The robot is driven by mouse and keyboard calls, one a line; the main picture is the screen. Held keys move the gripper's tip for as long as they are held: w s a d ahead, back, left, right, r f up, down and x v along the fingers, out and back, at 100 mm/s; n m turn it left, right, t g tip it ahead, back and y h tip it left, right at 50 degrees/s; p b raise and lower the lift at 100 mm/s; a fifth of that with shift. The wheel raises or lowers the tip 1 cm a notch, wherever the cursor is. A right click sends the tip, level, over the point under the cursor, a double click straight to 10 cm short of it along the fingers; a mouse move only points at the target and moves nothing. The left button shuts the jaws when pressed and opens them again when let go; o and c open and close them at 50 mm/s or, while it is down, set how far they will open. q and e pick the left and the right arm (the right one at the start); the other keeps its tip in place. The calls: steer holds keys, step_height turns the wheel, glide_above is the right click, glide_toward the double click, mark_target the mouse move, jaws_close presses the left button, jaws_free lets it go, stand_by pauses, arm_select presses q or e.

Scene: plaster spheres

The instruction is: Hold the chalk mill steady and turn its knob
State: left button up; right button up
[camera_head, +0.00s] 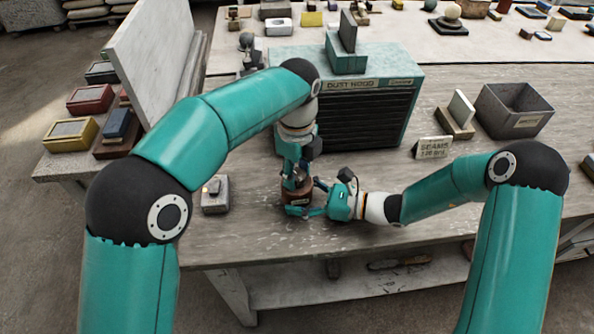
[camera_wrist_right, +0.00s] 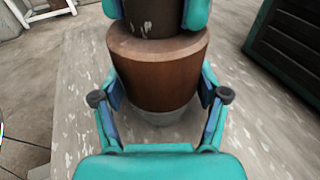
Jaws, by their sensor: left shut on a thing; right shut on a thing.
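The chalk mill (camera_head: 297,195) is a brown upright cylinder near the front edge of the workbench. In the right wrist view its wide reddish-brown body (camera_wrist_right: 158,75) stands on a pale grey base. My right gripper (camera_head: 304,198) reaches in from the right, low down, and is shut around the mill body. The knob's upper end is hidden.
A dark slatted dust hood (camera_head: 365,118) stands just behind the mill. A small grey block (camera_head: 215,195) lies left of it. A grey bin (camera_head: 515,108) and a sign card (camera_head: 432,148) are to the right. A pale upright board (camera_head: 150,60) stands at left.

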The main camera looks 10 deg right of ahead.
mark_target(297, 173)
arm_select(q)
steer(key=m, duration=0.5)
steer(key=shift+m, duration=0.3)
steer(key=m, duration=0.4)
steer(key=shift+m, duration=0.4)
steer(key=o, duration=1.1)
steer(key=shift+o, duration=0.2)
step_height(297, 173, up, 12)
steer(key=shift+w, duration=0.1)
